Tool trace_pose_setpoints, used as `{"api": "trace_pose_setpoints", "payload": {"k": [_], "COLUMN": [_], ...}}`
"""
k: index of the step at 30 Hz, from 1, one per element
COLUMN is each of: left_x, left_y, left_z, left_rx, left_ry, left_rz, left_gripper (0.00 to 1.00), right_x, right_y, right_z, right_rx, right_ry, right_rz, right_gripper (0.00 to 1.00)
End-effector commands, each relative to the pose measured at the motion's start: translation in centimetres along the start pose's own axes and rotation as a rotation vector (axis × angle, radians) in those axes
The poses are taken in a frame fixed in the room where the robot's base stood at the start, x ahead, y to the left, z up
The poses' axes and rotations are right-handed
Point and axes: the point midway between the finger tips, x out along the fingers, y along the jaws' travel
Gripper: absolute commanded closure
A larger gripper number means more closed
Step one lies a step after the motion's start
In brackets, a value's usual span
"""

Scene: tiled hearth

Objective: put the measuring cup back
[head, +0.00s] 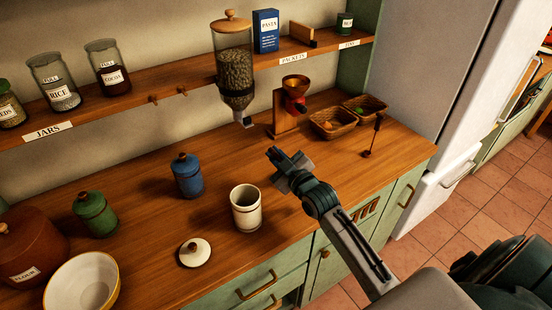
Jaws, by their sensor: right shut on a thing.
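My right gripper (288,168) reaches in from the lower right over the wooden counter, just right of an open cream canister. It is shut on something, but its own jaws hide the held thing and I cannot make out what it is. I cannot pick out a measuring cup anywhere else in the head view. Two small wooden pegs, one left (153,99) and one right (183,91), stick out of the shelf's front edge with nothing visible on them. My left gripper is not in view.
The open cream canister (246,214) stands near the counter's front, its lid (195,253) lying beside it. Blue (188,178) and green (95,215) canisters, a bowl (84,284), a grinder (287,115) and baskets (334,126) stand around. A dispenser (234,65) hangs from the shelf.

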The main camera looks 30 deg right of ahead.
Motion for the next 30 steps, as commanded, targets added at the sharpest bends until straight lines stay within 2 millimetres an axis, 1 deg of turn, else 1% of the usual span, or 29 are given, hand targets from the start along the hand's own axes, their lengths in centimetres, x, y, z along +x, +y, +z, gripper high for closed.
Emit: {"api": "trace_pose_setpoints", "payload": {"k": [1, 5, 12, 16, 17, 18, 20, 27, 30], "left_x": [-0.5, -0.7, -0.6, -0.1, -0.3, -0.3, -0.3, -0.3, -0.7], "left_y": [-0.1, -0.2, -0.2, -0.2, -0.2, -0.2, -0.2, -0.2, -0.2], "left_z": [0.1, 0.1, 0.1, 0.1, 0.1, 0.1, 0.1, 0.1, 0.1], "left_rx": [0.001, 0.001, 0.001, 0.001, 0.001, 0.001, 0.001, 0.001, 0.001], "left_ry": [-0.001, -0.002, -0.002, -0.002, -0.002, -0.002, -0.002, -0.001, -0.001], "left_rz": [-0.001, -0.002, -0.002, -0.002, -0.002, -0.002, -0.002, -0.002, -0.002], "left_gripper": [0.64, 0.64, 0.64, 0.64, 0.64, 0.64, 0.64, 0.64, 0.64], "right_x": [-0.1, -0.1, -0.1, -0.1, -0.1, -0.1, -0.1, -0.1, -0.1], "right_y": [-0.4, -1.0, -1.1, -1.3, -1.3, -1.2, -1.2, -1.2, -1.1], "right_z": [0.6, 1.7, 1.8, 2.2, 2.1, 2.0, 2.0, 2.0, 1.7], "right_rx": [0.002, 0.001, -0.001, -0.001, -0.001, -0.001, -0.001, -0.001, -0.001], "right_ry": [-0.005, -0.001, 0.0, 0.0, 0.0, 0.0, 0.0, 0.0, 0.0], "right_rz": [-0.001, 0.0, 0.0, 0.0, 0.0, 0.0, 0.0, 0.0, 0.0], "right_gripper": [1.0, 1.0, 1.0, 1.0, 0.83, 0.75, 0.65, 0.65, 0.65]}}
